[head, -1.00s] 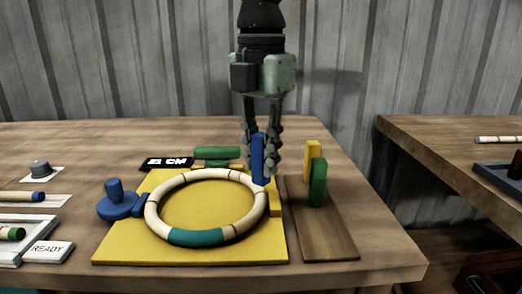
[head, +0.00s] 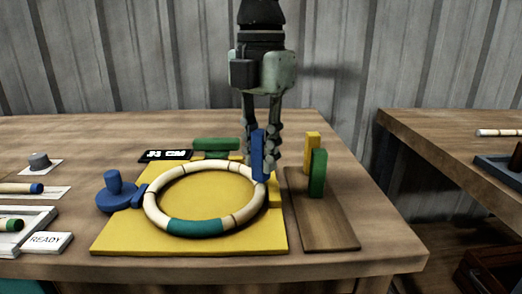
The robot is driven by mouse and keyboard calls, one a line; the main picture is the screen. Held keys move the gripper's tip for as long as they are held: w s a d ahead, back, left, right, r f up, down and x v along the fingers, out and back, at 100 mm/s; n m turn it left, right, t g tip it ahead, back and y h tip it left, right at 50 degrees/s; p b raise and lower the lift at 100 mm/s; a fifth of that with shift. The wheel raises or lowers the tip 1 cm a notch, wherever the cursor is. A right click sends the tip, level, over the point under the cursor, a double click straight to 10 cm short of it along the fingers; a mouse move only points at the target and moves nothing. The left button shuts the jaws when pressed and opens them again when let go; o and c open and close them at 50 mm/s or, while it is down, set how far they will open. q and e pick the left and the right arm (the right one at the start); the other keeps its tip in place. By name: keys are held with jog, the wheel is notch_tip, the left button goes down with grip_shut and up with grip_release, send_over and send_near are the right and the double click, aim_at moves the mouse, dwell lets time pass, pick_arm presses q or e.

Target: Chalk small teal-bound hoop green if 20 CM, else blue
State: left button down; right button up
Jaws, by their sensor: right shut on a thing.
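The hoop (head: 166,182), pale with a teal binding (head: 195,227) at its front, lies flat on a yellow board (head: 120,240). My right gripper (head: 262,158) points down at the hoop's back right edge, shut on an upright blue block (head: 258,150). The block stands at the hoop's rim; I cannot tell whether they touch. A small black display (head: 165,155) behind the board has white characters, too blurred to read. A blue-tipped stick (head: 15,188) and a green-tipped stick (head: 8,225) lie at the left edge. My left gripper is not in view.
A blue knobbed piece (head: 116,192) sits left of the hoop. Yellow (head: 311,147) and green (head: 318,173) upright blocks stand on a brown plank (head: 320,230) at right. A READY card (head: 47,242) lies front left.

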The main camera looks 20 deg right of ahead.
aim_at(260, 131)
jog(key=shift+f+b, duration=0.55)
jog(key=shift+f, duration=0.05)
dwell(1.5)
jog(key=shift+r+p, duration=2.85)
jog(key=shift+r, duration=0.75)
